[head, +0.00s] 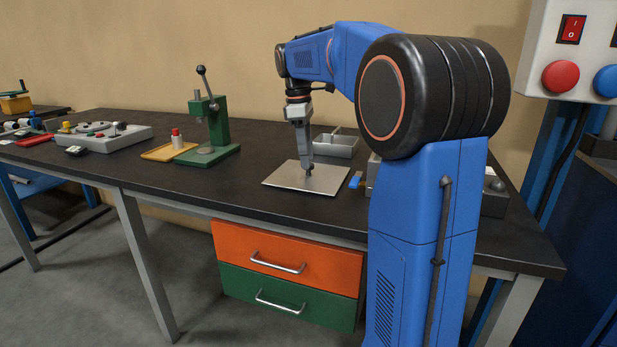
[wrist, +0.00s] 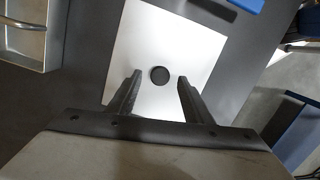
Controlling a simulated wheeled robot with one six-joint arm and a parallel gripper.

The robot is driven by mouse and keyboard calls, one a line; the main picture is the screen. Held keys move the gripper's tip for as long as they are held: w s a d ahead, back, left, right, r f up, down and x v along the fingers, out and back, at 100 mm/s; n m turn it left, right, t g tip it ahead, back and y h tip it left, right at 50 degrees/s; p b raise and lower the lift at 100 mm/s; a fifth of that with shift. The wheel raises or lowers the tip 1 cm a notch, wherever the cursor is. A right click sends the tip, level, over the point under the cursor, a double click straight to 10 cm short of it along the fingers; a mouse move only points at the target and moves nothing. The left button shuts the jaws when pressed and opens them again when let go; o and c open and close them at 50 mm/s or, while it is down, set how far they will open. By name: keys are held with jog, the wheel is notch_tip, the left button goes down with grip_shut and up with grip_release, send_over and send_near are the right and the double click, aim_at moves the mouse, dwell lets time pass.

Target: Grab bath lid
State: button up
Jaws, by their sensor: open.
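A flat, square, silvery plate with a round dark knob at its middle looks to be the bath lid (head: 285,178). It lies on the dark bench top, below my arm. The wrist view shows the lid (wrist: 195,50) and its dark knob (wrist: 160,75) from above. My gripper (head: 309,170) points down over the middle of the lid. In the wrist view its two fingers (wrist: 160,81) are open, one on each side of the knob with gaps between. I cannot tell the exact height of the fingertips against the knob. Nothing is held.
A grey tray (head: 342,148) sits behind the lid; it also shows in the wrist view (wrist: 52,50). A small blue object (head: 355,181) lies right of the lid. A green press (head: 218,135) and yellow tray (head: 160,153) stand left. Bench between them is clear.

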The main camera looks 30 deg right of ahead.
aim_at(308, 171)
jog(key=shift+s+d+f, duration=0.1)
jog(key=shift+d+f, duration=0.05)
jog(key=shift+f, duration=1.15)
jog(key=shift+c, duration=0.7)
grip_shut()
